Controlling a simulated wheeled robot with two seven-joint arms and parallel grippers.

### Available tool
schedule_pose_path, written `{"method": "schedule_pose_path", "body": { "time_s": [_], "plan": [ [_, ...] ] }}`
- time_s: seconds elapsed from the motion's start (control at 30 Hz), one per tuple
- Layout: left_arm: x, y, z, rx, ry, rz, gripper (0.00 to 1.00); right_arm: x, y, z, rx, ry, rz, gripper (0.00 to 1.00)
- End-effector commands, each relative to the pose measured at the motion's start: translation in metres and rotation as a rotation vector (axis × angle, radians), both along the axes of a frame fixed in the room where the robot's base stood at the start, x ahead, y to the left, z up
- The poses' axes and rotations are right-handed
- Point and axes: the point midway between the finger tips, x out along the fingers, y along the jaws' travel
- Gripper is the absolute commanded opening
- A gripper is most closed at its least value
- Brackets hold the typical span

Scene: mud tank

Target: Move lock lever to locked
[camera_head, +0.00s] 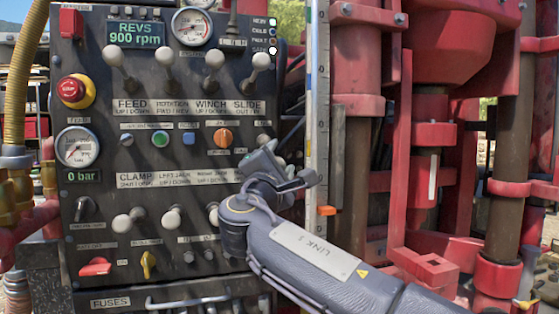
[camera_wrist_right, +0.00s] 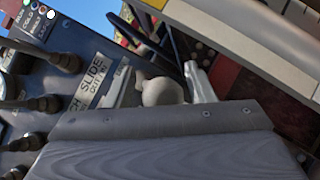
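My right gripper (camera_head: 276,163) is at the right edge of the black control panel (camera_head: 100,205), below the SLIDE label. It covers that part of the panel in the head view. In the right wrist view, a pale round knob (camera_wrist_right: 160,92) shows past the SLIDE label, close to a pale metal piece (camera_wrist_right: 203,84) that looks like part of my gripper. This knob may be the lock lever, but its label is not readable. I cannot tell whether the gripper touches the knob or how far its fingers are apart. My left gripper is not in view.
Several pale-knobbed levers (camera_head: 214,57) stick out along the panel top, and more (camera_head: 122,223) along its lower part. A red stop button (camera_head: 72,90) is on the left. Red machinery (camera_head: 357,60) and an upright scale (camera_head: 318,90) stand right of the panel.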

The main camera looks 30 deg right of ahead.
Motion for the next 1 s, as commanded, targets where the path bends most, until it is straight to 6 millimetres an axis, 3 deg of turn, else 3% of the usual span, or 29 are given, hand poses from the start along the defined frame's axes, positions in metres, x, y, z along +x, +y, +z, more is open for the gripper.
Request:
{"method": "schedule_pose_path", "body": {
  "time_s": [0.33,0.73,1.0],
  "plan": [
    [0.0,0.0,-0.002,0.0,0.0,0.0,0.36,-0.004,0.003,-0.001,0.0,-0.005,0.002,0.51],
    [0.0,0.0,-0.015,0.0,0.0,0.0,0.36,-0.045,0.045,-0.022,-0.001,-0.002,0.003,0.51],
    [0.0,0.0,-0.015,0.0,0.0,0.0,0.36,-0.054,0.052,-0.025,0.0,-0.002,-0.001,0.51]
  ]
}}
